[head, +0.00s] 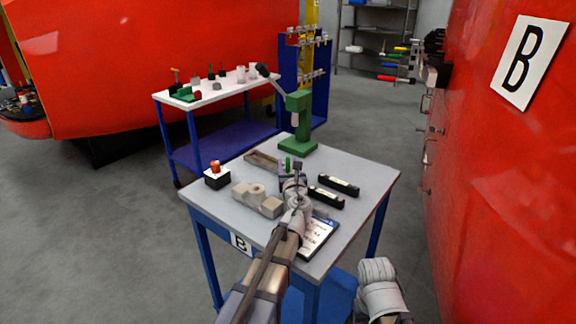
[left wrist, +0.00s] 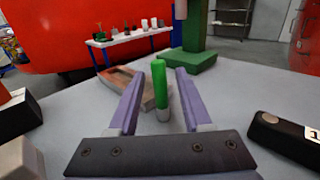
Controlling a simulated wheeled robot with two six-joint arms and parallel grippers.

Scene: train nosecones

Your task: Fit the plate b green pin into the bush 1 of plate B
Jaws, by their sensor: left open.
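The green pin (head: 288,162) stands upright on the grey table, its lower end grey in the left wrist view (left wrist: 160,85). My left gripper (head: 291,177) is open, with its two purple fingers on either side of the pin in the left wrist view (left wrist: 160,100). A gap shows between the pin and each finger; the pin looks unheld. A beige block (head: 246,198) with a round raised hole lies left of my gripper; I cannot tell whether it is plate B.
A black block (head: 217,180) with a red pin, a shallow tray (head: 262,161), a green press stand (head: 303,120), two black bars (head: 339,186) and a tablet (head: 318,240) crowd the table (head: 366,172). A red body with a B sign (head: 524,60) stands right.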

